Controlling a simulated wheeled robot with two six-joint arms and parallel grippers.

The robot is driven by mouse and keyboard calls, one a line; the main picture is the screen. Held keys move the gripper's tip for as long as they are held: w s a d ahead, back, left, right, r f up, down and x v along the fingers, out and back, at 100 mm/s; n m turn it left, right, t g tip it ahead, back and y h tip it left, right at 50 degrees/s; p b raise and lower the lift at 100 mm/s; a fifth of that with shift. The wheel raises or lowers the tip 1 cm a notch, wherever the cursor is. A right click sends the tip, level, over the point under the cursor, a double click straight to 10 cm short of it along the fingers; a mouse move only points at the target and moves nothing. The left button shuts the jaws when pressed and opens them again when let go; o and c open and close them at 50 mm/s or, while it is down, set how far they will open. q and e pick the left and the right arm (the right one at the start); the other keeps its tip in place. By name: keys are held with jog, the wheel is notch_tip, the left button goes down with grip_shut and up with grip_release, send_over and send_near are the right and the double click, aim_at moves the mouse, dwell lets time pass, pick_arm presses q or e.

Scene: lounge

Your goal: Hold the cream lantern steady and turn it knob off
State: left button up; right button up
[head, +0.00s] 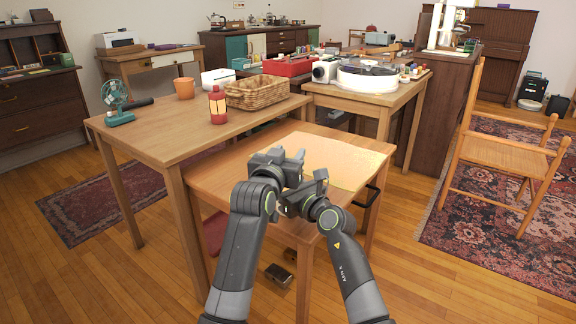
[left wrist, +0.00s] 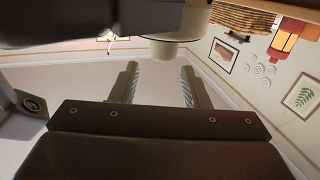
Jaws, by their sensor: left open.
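I see no lantern that is clearly cream. A red lantern (head: 217,105) with a glowing pale-yellow panel stands upright on the left wooden table. It also shows upside down at the right of the left wrist view (left wrist: 285,40). Its knob is too small to make out. My left gripper (head: 281,160) is over the low table, well to the right of and nearer than the red lantern. Its two fingers stand apart and empty in the left wrist view (left wrist: 160,82). My right gripper (head: 304,190) is close beside it, its fingers unclear. A cream rounded object (left wrist: 165,48), partly hidden, cannot be identified.
A wicker basket (head: 256,93) stands right of the red lantern. An orange pot (head: 184,88) and a teal fan (head: 117,102) stand left. A pale sheet (head: 345,160) lies on the low table (head: 212,172). A white round device (head: 368,79) is on the right table. A chair (head: 500,150) stands right.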

pick_arm(q)
notch_tip(320, 180, up, 7)
jog(key=shift+f, duration=0.1)
dwell(0.4)
jog(key=shift+a+f, duration=0.3)
jog(key=shift+f, duration=0.05)
jog(key=s+a+f+m+g+h, duration=0.45)
jog(key=s+a+f+h, duration=0.2)
jog(key=s+f, duration=0.25)
jog(key=shift+t, duration=0.45)
jog(key=x, duration=1.1)
jog(key=shift+w+a+f, duration=0.1)
jog(key=shift+w+a, duration=0.05)
jog(key=shift+w, duration=0.25)
